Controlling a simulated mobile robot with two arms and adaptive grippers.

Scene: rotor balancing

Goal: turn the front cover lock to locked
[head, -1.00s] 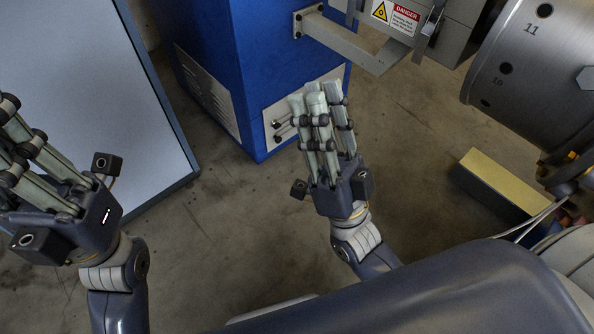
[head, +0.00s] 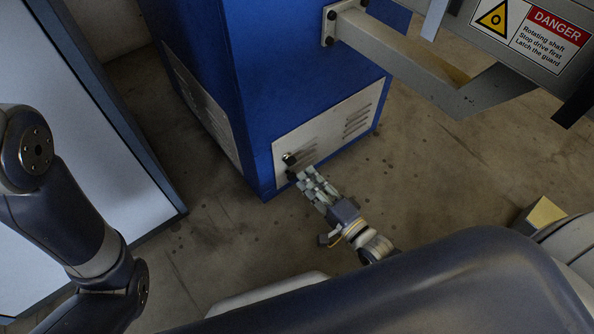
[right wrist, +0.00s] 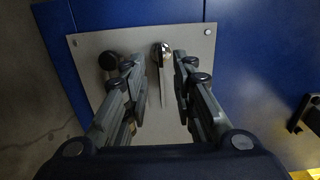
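The front cover (head: 330,130) is a light grey plate with vent slots, low on the blue cabinet; it also shows in the right wrist view (right wrist: 205,42). My right gripper (head: 306,181) is at the lower left of the cover. Its fingers (right wrist: 160,80) are apart, one on each side of the lever; I cannot tell whether they touch it. My left gripper is out of view.
The blue cabinet (head: 290,60) carries a grey bracket arm (head: 400,50) above the cover. A guard with a danger label (head: 535,35) is at upper right. A yellow-topped block (head: 543,213) lies at right. A pale panel (head: 70,150) stands at left. The floor between is bare.

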